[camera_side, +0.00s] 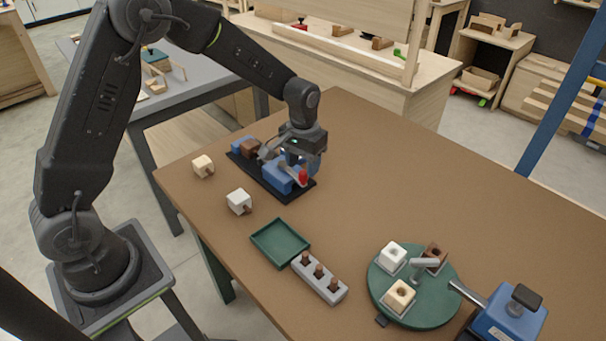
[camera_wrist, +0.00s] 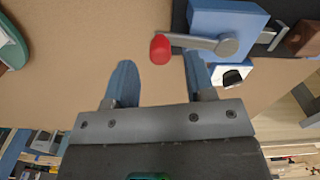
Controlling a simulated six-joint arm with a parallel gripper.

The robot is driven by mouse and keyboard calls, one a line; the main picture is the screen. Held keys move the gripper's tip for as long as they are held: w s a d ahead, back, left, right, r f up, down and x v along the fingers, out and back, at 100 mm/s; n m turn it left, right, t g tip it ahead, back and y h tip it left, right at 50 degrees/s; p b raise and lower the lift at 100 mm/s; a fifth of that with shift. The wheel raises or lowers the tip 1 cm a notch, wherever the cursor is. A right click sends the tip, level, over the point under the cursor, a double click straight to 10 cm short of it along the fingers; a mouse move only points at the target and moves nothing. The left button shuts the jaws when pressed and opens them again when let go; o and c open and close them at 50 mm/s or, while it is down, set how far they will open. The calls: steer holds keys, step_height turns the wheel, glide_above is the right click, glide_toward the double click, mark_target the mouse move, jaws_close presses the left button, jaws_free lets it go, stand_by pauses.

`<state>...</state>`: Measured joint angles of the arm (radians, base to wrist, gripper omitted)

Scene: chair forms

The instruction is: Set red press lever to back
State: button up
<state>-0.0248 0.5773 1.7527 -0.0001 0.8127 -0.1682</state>
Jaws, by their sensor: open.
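The red press lever shows in the wrist view as a grey arm with a red knob (camera_wrist: 160,49) on its end, pivoting on a blue block (camera_wrist: 222,18). In the side view the red knob (camera_side: 303,176) stands at the right end of the black-based press (camera_side: 270,180). My gripper (camera_wrist: 160,75) is open, with its two blue fingers apart. The knob lies between and just beyond the fingertips in the wrist view, and the right fingertip is close to the lever arm. I cannot tell whether they touch. In the side view my gripper (camera_side: 299,160) hangs over the press and hides part of it.
A brown block (camera_side: 250,147) sits in the press. Two pale blocks (camera_side: 203,164) (camera_side: 239,201) lie left of it. A green tray (camera_side: 280,243), a grey peg holder (camera_side: 320,278) and a green turntable (camera_side: 425,310) stand nearer the front.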

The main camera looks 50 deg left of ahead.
mark_target(303, 172)
steer(key=shift+f, duration=2)
steer(key=shift+c, duration=0.3)
jaws_close()
